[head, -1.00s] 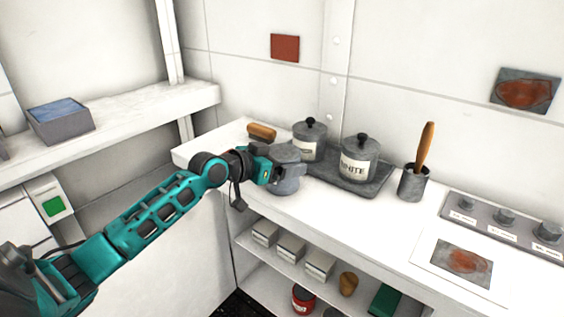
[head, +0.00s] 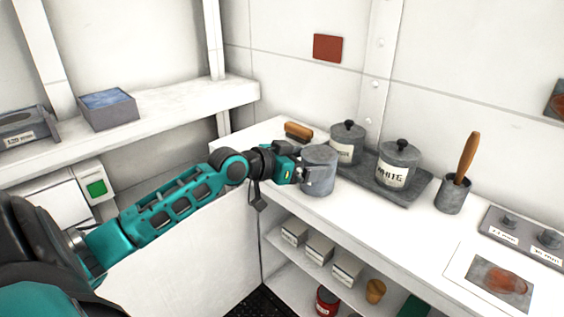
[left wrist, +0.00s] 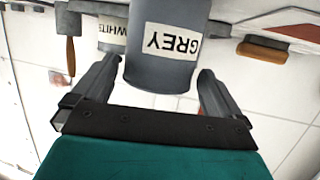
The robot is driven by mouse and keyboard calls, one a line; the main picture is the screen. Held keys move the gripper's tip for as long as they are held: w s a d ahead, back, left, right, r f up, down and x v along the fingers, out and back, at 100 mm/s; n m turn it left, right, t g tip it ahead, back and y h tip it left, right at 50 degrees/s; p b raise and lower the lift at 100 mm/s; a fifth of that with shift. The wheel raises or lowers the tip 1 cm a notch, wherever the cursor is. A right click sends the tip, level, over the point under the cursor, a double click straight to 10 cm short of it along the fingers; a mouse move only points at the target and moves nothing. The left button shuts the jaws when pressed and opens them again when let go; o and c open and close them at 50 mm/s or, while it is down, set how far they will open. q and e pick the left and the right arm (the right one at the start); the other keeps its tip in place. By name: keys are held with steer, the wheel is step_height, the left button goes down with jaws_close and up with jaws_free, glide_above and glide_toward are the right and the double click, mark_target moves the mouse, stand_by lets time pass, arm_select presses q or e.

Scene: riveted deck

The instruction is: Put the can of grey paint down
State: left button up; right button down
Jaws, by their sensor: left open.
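The can of grey paint (head: 321,168) stands upright on the white counter (head: 380,226), near its front edge and left of the dark tray. In the left wrist view the can (left wrist: 160,72) shows its GREY label upside down. My left gripper (head: 306,176) is open at the can's left side, low on its body. In the left wrist view its two fingers (left wrist: 158,80) are apart, one on each side of the can. The fingertips are partly hidden, so I cannot tell whether they touch it. My right gripper is not in view.
A dark tray (head: 414,194) with the white paint can (head: 397,165) and another lidded can (head: 347,143) is right of the grey can. A brush (head: 298,131) lies behind. A cup (head: 453,195) holds a wooden-handled tool. Shelves with small boxes sit below the counter.

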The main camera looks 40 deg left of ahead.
arm_select(q)
steer(key=v, duration=0.8)
steer(key=s+d+f+n+g+y, duration=0.1)
steer(key=s+d+f, duration=0.15)
steer(key=f, duration=0.65)
steer(key=s+d+f+g+y, duration=0.15)
steer(key=s+f, duration=0.25)
steer(key=f, duration=0.4)
steer(key=s+d+f, duration=0.4)
steer(key=d+f, duration=0.1)
steer(key=d, duration=0.3)
steer(key=s+d+f, duration=0.4)
steer(key=d+f, duration=0.1)
steer(key=d, duration=0.3)
steer(key=shift+s+d+f+g, duration=0.2)
steer(key=shift+d+f+g, duration=0.05)
steer(key=shift+g, duration=0.1)
